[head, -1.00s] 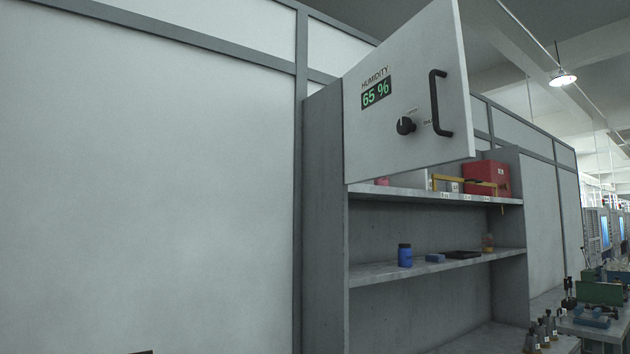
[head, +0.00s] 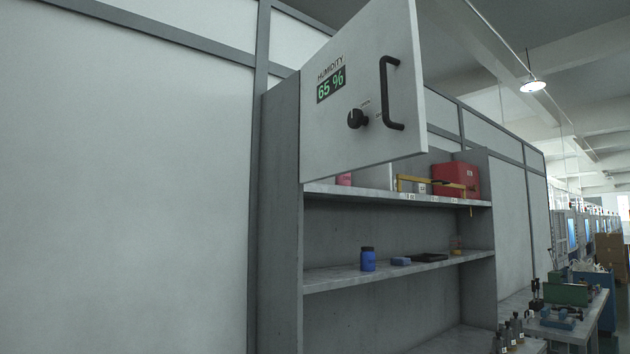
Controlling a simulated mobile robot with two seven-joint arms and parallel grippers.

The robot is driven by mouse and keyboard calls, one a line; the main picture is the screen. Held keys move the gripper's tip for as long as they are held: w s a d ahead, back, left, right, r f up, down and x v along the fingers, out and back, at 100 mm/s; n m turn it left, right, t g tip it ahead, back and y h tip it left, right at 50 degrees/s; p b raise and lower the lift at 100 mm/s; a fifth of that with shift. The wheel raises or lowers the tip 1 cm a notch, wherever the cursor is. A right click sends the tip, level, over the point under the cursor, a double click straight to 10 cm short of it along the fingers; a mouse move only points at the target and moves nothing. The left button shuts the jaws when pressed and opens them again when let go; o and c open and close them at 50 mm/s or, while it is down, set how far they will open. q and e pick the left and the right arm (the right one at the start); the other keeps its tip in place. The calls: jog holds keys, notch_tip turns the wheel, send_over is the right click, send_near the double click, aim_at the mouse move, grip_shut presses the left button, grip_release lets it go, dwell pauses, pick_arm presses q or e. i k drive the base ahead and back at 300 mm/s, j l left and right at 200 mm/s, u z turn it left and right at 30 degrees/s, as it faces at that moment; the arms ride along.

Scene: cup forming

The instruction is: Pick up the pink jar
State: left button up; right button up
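A small pink object (head: 344,179), which looks like the pink jar, stands on the upper shelf (head: 380,194) of the grey cabinet near its left end. Its upper part is hidden behind the open cabinet door (head: 360,90). A blue jar with a dark lid (head: 368,260) stands on the lower shelf. Neither of my grippers shows in the head view.
The door hangs open with a black handle (head: 390,93), a knob and a humidity display reading 65 %. A red box (head: 456,179) and a yellow-framed tool (head: 412,179) sit on the upper shelf. A blue block (head: 400,261) and a dark tray (head: 430,257) lie on the lower shelf. A workbench stands at right.

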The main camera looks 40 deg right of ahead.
aim_at(345, 179)
jog(key=l+u, duration=0.25)
jog(key=l, duration=0.15)
jog(key=k+l+u, duration=0.1)
jog(key=l+u, duration=0.15)
jog(key=l, duration=0.15)
jog(key=k+l+u, duration=0.1)
jog(key=l, duration=0.3)
jog(key=k+l, duration=0.15)
jog(key=l, duration=0.3)
jog(key=k+l+u, duration=0.15)
jog(key=l, duration=0.25)
jog(key=k+l+u, duration=0.1)
jog(key=l, duration=0.3)
